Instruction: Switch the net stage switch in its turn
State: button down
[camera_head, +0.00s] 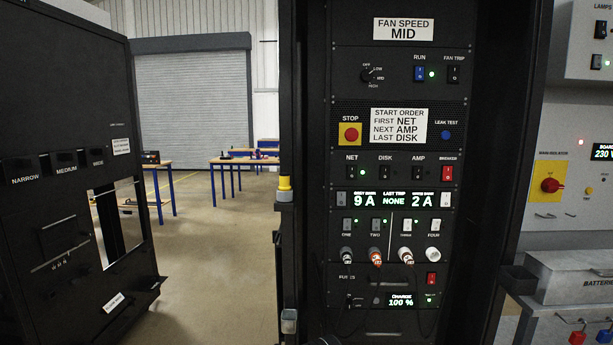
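The net stage switch (352,173) is a small dark rocker under the label NET, on a black panel in the middle of the rack. A small green light shows just to its right. The disk switch (385,173) and the amp switch (418,173) stand in the same row to the right. The rocker positions are too small to tell. Above, a white start order card (398,125) reads FIRST NET, NEXT AMP, LAST DISK.
A red breaker switch (447,174) ends the row. Above left is a red stop button (350,134) on yellow. Below are a readout (394,200) and several plugs. A black cabinet (75,180) stands left, a grey wall with a red isolator (550,185) right. Floor between is clear.

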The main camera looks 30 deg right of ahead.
aim_at(351, 170)
jog(key=z, duration=0.05)
jog(key=i, duration=1.2)
jog(key=z, duration=0.65)
